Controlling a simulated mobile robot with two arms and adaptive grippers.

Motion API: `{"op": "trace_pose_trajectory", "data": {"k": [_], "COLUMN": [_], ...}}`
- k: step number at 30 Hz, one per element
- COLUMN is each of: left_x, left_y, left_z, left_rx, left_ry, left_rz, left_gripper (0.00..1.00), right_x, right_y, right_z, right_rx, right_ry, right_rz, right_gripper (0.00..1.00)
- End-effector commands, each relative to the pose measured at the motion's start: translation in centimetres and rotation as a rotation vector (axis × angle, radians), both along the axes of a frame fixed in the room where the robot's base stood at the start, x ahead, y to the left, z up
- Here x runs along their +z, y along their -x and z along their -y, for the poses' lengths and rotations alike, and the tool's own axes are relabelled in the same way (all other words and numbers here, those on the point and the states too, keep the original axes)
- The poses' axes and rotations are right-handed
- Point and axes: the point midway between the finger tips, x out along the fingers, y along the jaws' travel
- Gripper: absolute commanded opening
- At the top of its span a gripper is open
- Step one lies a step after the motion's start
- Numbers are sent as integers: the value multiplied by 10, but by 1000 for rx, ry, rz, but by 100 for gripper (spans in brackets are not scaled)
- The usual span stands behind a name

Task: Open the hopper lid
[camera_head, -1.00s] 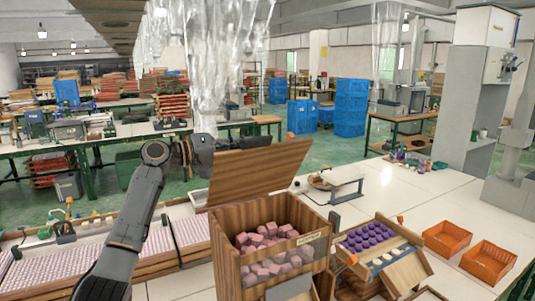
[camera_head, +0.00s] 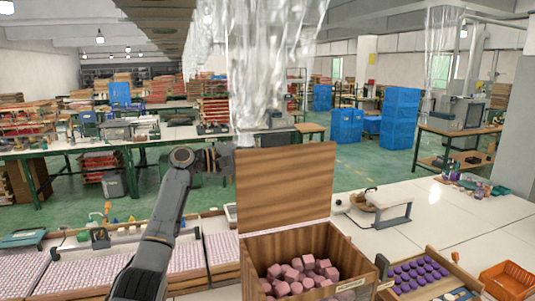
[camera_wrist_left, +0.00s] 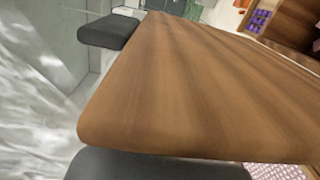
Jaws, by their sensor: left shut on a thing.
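The wooden hopper (camera_head: 258,254) stands on the white table at the bottom of the head view, with pink blocks (camera_head: 300,274) inside. Its wooden lid (camera_head: 284,185) stands raised, close to upright, at the far side of the open top. My left gripper (camera_head: 229,159) is at the lid's left edge, its fingertips partly hidden there. In the left wrist view the lid (camera_wrist_left: 190,85) lies between the two dark finger pads, and the gripper is shut on it. My right gripper is not in view.
A rack of purple pieces (camera_head: 418,272) and an orange bin (camera_head: 508,281) are to the right of the hopper. Trays of small pale pieces (camera_head: 186,253) lie to its left. A white stand (camera_head: 381,208) is behind it at the right. Clear plastic sheeting (camera_head: 262,75) hangs beyond the lid.

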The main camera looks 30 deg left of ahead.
Motion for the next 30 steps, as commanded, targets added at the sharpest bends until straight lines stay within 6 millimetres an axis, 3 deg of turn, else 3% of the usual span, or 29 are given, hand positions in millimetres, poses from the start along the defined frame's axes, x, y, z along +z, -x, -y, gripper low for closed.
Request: {"op": "trace_pose_trajectory", "data": {"k": [10, 11, 14, 24, 30], "left_x": [-2, -2, -2, -1, -2], "left_y": [0, 0, 0, 2, 23], "left_z": [1, 1, 1, -2, -19], "left_rx": [-2, -2, -2, 0, 2], "left_ry": [1, 0, 0, 0, -3], "left_rz": [-5, -4, -4, -3, -4], "left_gripper": [0, 15, 34, 34, 34], "right_x": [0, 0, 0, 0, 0], "right_y": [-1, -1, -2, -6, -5], "right_z": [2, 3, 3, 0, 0], "right_rx": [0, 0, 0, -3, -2], "right_ry": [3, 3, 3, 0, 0], "right_rz": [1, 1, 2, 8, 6], "right_gripper": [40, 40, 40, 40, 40]}}
